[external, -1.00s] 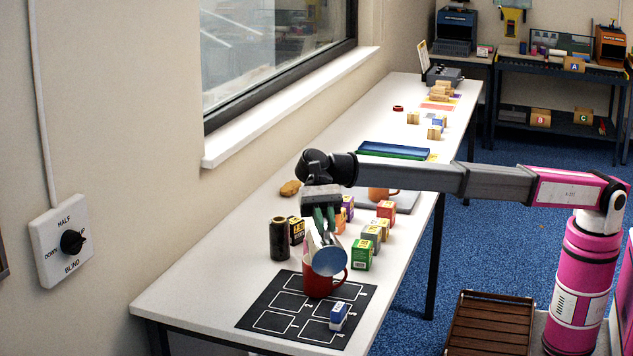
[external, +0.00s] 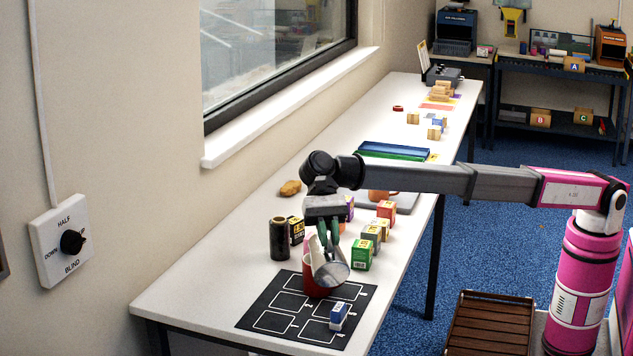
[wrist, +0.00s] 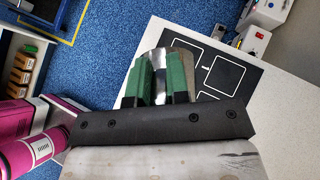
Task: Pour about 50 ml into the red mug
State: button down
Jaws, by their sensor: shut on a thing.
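My gripper (external: 325,238) has green fingers and is shut on a shiny pale metal vessel (external: 335,274). The vessel is tilted just above and in front of the red mug (external: 316,290), overlapping it in the external view. I cannot tell whether they touch, and no liquid stream is visible. The mug stands on the black mat (external: 262,313), its rim mostly hidden behind the vessel. In the wrist view the vessel (wrist: 167,58) shows between the fingers of my gripper (wrist: 162,78); the mug is hidden there.
A blue-and-white block (external: 338,316) lies on the mat at front right. A black cylinder (external: 280,239) and several small boxes, including a green one (external: 362,255), stand behind the mat. An orange mug (external: 383,196) is farther back. The mat's left part is clear.

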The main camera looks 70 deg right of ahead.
aim_at(332, 262)
jog(key=shift+s+a+f+t+h, duration=0.3)
jog(key=shift+s+a+f+h, duration=0.05)
jog(key=shift+a+f+h, duration=0.2)
jog(key=shift+s+a+f+t+h, duration=0.3)
jog(key=shift+a+f+h, duration=0.2)
jog(key=shift+a+h, duration=0.05)
jog(key=shift+s+a+f+t+h, duration=0.15)
jog(key=shift+a+f+t+h, duration=0.2)
jog(key=shift+f+h, duration=0.3)
jog(key=shift+s+a+t+h+b, duration=0.1)
jog(key=shift+a+t+h+b, duration=0.15)
jog(key=shift+t+h, duration=0.25)
jog(key=shift+s+a+f+t+h, duration=0.15)
jog(key=shift+a+f+t+h, duration=0.1)
jog(key=shift+f+h, duration=0.3)
jog(key=shift+s+a+f+t+h, duration=0.15)
jog(key=shift+a+f+t+h, duration=0.1)
jog(key=shift+f+h, duration=0.25)
jog(key=shift+s+a+f+t+h+b, duration=0.35)
jog(key=shift+a+f+t+h, duration=0.3)
jog(key=shift+h, duration=0.4)
jog(key=shift+s+a+f+t+h+b, duration=0.2)
jog(key=shift+s+a+f+t+h, duration=0.4)
jog(key=shift+h, duration=0.4)
jog(key=shift+s+a+f+t+h+b, duration=0.3)
jog(key=shift+a+f+t+h, duration=0.3)
jog(key=shift+h, duration=0.45)
jog(key=shift+a+r, duration=0.1)
jog(key=shift+r, duration=0.1)
